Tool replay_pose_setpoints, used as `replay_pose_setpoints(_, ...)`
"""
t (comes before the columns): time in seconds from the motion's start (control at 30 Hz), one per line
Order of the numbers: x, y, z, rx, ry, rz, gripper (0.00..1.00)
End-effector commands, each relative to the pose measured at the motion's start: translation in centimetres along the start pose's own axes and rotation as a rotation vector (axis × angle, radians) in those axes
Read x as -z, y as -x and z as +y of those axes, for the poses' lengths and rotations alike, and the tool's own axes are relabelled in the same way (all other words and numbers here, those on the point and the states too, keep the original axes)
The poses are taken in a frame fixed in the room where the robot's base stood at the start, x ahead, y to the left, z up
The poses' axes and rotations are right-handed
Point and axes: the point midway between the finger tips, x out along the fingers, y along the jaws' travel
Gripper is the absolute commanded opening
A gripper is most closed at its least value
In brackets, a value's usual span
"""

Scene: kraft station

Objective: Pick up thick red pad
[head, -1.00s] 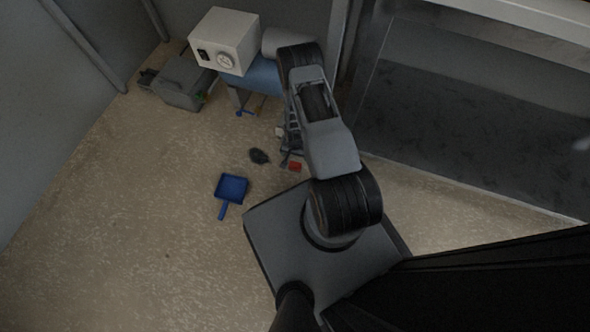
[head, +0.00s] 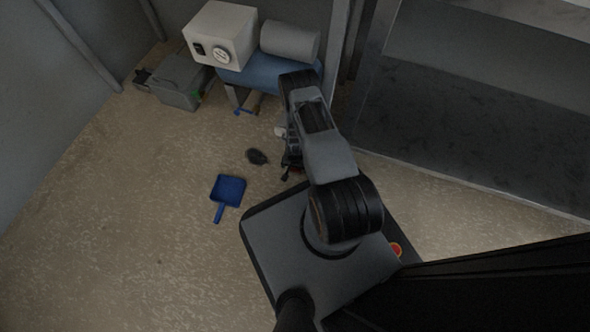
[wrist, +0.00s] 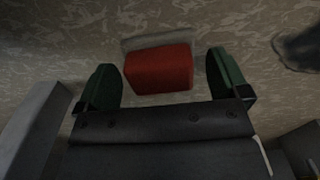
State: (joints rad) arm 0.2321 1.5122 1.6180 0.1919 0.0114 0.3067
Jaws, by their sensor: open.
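The thick red pad (wrist: 158,71) is a red block with a light grey backing along its far edge. It lies on the floor in the wrist view, between and just ahead of the green fingertips of my gripper (wrist: 164,82). My gripper is open, with one finger on each side of the pad and a gap on both sides. In the head view my gripper (head: 290,167) is low near the floor, and the arm hides most of the pad.
A blue dustpan (head: 228,190) and a dark object (head: 257,156) lie on the floor to the left. A white box (head: 221,36) and a grey cylinder (head: 290,41) sit on a blue tank (head: 268,74). A grey toolbox (head: 180,82) is behind. The left floor is mostly clear.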

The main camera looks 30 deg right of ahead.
Motion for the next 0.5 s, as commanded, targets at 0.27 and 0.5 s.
replay_pose_setpoints(0.27, 0.06, -0.26, -0.02, 0.001, -0.001, 0.001, 0.94)
replay_pose_setpoints(0.5, 0.04, -0.25, -0.02, 0.001, -0.001, 0.001, 0.73)
